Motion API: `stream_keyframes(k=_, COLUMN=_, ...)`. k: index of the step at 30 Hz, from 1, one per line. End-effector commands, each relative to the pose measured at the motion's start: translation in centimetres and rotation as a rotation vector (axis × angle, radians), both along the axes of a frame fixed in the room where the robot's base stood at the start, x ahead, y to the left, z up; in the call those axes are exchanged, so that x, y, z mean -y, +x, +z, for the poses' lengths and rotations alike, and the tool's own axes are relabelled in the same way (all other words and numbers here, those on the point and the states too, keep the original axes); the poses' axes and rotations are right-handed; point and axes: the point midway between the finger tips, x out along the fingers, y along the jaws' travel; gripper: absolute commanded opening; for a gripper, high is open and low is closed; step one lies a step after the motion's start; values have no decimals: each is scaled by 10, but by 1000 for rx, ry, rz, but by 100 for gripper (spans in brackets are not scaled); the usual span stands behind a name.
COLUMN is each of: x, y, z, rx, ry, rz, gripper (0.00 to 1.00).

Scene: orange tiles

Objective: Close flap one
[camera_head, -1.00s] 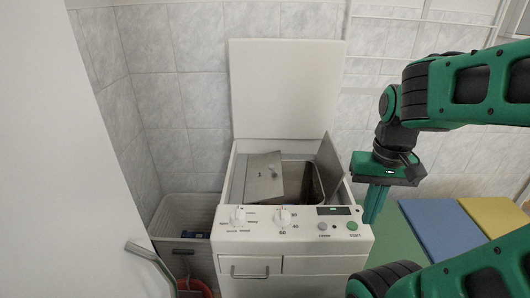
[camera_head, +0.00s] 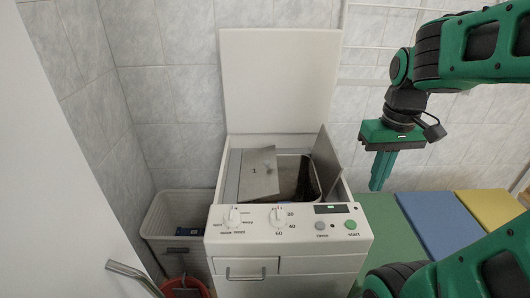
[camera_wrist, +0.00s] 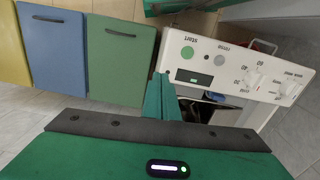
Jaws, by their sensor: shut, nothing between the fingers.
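Flap one (camera_head: 259,172), a grey metal plate marked "1", is on the left of the washing machine's (camera_head: 290,258) top opening and looks tilted, partly covering it. A second metal flap (camera_head: 326,163) stands raised on the right of the opening. The drum (camera_head: 293,177) shows between them, with something dark inside. My gripper (camera_head: 379,171) points down, shut and empty, to the right of the machine and apart from both flaps. In the wrist view my gripper (camera_wrist: 162,95) shows its fingers together beside the machine's control panel (camera_wrist: 220,68).
The machine's white lid (camera_head: 280,80) stands open against the tiled wall. A white basket (camera_head: 180,232) stands left of the machine. A white door edge (camera_head: 60,200) is at the left.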

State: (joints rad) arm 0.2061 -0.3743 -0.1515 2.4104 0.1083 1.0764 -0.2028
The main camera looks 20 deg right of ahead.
Motion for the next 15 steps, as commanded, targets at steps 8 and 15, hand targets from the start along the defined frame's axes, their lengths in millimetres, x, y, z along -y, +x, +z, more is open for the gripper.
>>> stream_keyframes(k=8, x=-48, y=157, z=35, rx=29, ry=10, rz=664, gripper=0)
stream_keyframes(k=15, x=-114, y=263, z=41, rx=82, ry=51, rz=1191, gripper=0)
